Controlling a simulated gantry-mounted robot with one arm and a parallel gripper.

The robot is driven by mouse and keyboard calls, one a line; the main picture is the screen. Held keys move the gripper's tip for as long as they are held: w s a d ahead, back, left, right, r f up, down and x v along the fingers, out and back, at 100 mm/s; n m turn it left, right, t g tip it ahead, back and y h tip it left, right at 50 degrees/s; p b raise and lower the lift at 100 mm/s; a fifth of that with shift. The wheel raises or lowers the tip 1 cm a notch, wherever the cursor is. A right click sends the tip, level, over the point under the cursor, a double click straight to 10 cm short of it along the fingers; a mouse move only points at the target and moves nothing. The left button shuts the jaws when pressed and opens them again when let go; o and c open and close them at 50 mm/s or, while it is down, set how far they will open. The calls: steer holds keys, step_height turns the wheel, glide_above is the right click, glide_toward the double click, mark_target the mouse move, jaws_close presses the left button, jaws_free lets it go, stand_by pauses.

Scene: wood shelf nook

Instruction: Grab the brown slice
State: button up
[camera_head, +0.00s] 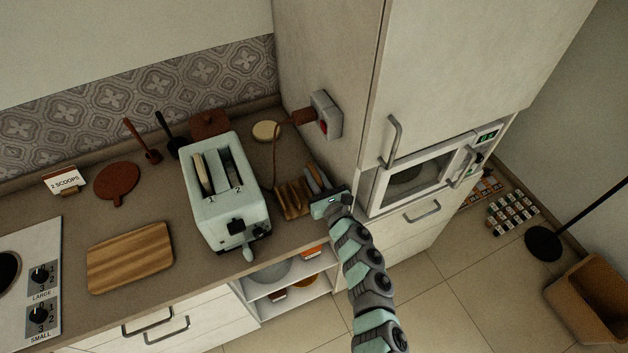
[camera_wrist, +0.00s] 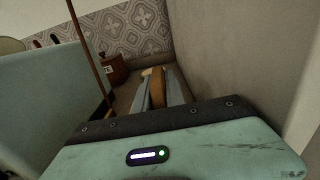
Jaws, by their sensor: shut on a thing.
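My gripper (camera_head: 317,180) is at the right end of the counter, beside the cabinet wall. In the wrist view my gripper (camera_wrist: 158,90) has its two grey fingers shut on the brown slice (camera_wrist: 157,88), which stands upright between them. In the head view the slice is mostly hidden by the fingers. Just left of the gripper is a brown slotted wooden rack (camera_head: 290,199). I cannot tell whether the held slice still touches the rack or counter.
A pale green toaster (camera_head: 222,190) with bread in its slots stands left of the rack. A cord runs past the rack to a wall socket (camera_head: 325,115). The cabinet wall is close on the right. A cutting board (camera_head: 130,257) lies further left.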

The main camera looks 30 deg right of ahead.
jaws_close()
steer(key=shift+r, duration=0.1)
